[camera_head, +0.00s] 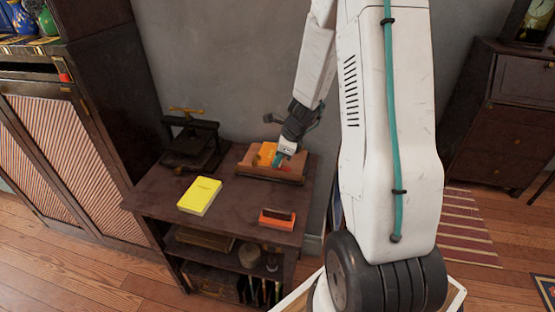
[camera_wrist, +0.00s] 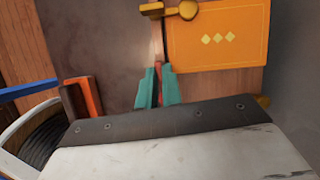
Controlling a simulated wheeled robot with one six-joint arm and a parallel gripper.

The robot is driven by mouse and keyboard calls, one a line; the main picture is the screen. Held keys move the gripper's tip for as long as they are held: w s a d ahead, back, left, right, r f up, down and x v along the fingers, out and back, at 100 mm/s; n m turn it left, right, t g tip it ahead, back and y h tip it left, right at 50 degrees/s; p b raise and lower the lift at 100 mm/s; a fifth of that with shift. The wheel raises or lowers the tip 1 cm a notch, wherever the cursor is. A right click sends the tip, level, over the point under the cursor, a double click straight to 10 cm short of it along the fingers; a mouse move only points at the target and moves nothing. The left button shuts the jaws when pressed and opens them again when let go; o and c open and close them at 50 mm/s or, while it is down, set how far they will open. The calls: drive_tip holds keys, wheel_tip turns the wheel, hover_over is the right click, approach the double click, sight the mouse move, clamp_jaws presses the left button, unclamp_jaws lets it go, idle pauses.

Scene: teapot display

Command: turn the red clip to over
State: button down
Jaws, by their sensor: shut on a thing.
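My gripper (camera_head: 278,159) reaches down to a wooden stand (camera_head: 252,176) on the table, which holds an orange card (camera_head: 266,152). In the wrist view, its teal fingers (camera_wrist: 158,84) are shut on a thin red piece, the red clip (camera_wrist: 158,72), beside the left edge of the orange card (camera_wrist: 222,38). A brass clip (camera_wrist: 182,10) sits at the card's upper left corner, above my fingers. The red clip's lower part is hidden between the fingers. I cannot make out the clip clearly in the head view.
A yellow book (camera_head: 200,195) and an orange-and-dark block (camera_head: 277,218) lie on the dark table (camera_head: 235,215). A black press (camera_head: 191,142) stands at the table's back left. A slatted cabinet (camera_head: 60,150) is further left. The table's middle is clear.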

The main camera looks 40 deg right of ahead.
drive_tip(key=n, duration=0.2)
drive_tip(key=n+g+y, duration=0.1)
drive_tip(key=n, duration=0.1)
drive_tip(key=shift+w+d, duration=0.15)
drive_tip(key=shift+w, duration=0.05)
drive_tip(key=n+g, duration=0.2)
drive_tip(key=n, duration=0.2)
drive_tip(key=shift+w+n, duration=0.15)
drive_tip(key=shift+n, duration=0.25)
drive_tip(key=n, duration=0.2)
drive_tip(key=n+g, duration=0.1)
drive_tip(key=n, duration=0.1)
drive_tip(key=shift+w+g, duration=0.2)
drive_tip(key=shift+g, duration=0.1)
drive_tip(key=shift+w+n+g, duration=0.1)
drive_tip(key=shift+n+g, duration=0.6)
drive_tip(key=shift+n, duration=1.3)
drive_tip(key=shift+h, duration=0.3)
drive_tip(key=c, duration=1.6)
unclamp_jaws()
drive_tip(key=shift+o, duration=0.2)
drive_tip(key=v, duration=0.8)
